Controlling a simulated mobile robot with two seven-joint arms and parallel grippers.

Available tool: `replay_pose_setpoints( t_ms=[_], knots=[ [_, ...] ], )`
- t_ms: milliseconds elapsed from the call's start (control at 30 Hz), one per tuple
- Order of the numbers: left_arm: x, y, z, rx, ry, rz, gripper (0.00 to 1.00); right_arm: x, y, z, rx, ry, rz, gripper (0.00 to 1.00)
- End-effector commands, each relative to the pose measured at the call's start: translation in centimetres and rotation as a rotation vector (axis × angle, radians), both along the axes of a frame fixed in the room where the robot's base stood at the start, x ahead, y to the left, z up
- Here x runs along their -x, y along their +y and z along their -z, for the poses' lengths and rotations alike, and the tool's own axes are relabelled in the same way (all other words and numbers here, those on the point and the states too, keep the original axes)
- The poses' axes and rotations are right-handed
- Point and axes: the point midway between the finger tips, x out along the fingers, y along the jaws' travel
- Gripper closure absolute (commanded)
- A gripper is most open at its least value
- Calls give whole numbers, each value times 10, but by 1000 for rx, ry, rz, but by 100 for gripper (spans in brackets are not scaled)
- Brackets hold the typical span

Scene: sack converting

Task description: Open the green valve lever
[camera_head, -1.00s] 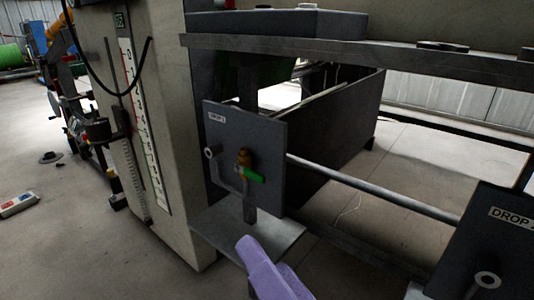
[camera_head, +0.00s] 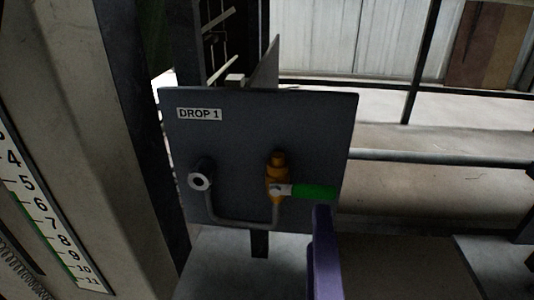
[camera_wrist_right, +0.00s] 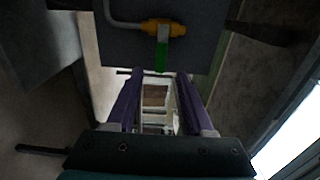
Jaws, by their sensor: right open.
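The green valve lever (camera_head: 314,191) points to the right from a brass valve body (camera_head: 277,172) on a dark panel labelled DROP 1 (camera_head: 235,135). It lies about level, across the bent pipe below the valve. My right gripper (camera_head: 322,213) has purple fingers and stands just below the lever's free end. In the right wrist view, the gripper (camera_wrist_right: 159,76) is open and empty. There the green lever (camera_wrist_right: 161,58) points toward the gap between the fingertips, just ahead of them. Whether a finger touches the lever cannot be told. My left gripper is not in view.
A round pipe fitting (camera_head: 200,180) sticks out of the panel left of the valve. A pale column with a numbered scale (camera_head: 50,220) stands at the left. A metal bar (camera_head: 430,158) runs to the right behind the panel.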

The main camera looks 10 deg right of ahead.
Motion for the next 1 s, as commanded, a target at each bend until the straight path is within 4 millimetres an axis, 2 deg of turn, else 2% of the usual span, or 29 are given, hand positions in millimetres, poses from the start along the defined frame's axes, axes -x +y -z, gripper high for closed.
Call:
replay_pose_setpoints(
  t_ms=[200,400,533,800,1000],
  knots=[
    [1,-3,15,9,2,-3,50,-43,-12,1,2,-7,0,48],
    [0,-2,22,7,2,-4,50,-70,-20,1,3,-3,-2,48],
    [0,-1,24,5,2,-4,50,-77,-22,0,2,-3,-2,48],
    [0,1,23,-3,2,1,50,-78,-22,-1,2,-1,-2,49],
    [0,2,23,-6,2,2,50,-78,-22,-1,2,-1,-2,71]
  ],
)
